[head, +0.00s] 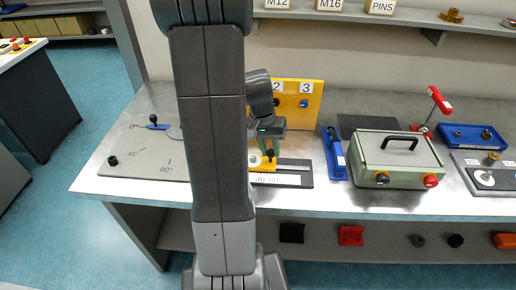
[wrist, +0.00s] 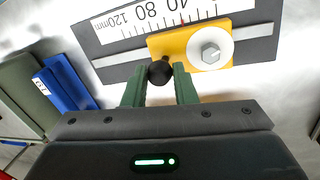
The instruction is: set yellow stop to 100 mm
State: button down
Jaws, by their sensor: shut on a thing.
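The yellow stop (wrist: 232,48) sits on a dark rail plate (wrist: 262,42) with a slot and a white millimetre scale (wrist: 125,30). The stop carries a white washer with a hex bolt (wrist: 210,52) and a black ball knob (wrist: 159,72). A red mark (wrist: 183,22) at the stop's edge is close to the 40 on the scale; 80 and 120 lie left of it in the wrist view. My gripper (wrist: 160,84) has its green fingers shut on the black knob. In the head view the yellow stop (head: 264,166) is partly hidden by my arm.
In the head view a blue part (head: 335,155) and a green box (head: 395,158) stand right of the rail. A yellow numbered panel (head: 312,97) stands behind. A grey angle plate (head: 140,160) with a lever lies left.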

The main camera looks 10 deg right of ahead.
jog(key=d, duration=0.2)
jog(key=s+d, duration=0.1)
jog(key=d, duration=0.3)
jog(key=shift+s, duration=0.3)
jog(key=c, duration=1.2)
grip_release()
jog(key=shift+a, duration=0.1)
jog(key=shift+r, duration=0.15)
jog(key=r, duration=0.4)
jog(key=a+r, duration=0.1)
jog(key=r, duration=0.4)
jog(key=w+a+r, duration=0.1)
jog(key=r, duration=0.3)
jog(key=shift+w+a+r, duration=0.1)
jog(key=shift+a+r, duration=0.05)
jog(key=shift+r, duration=0.05)
jog(key=shift+f, duration=0.1)
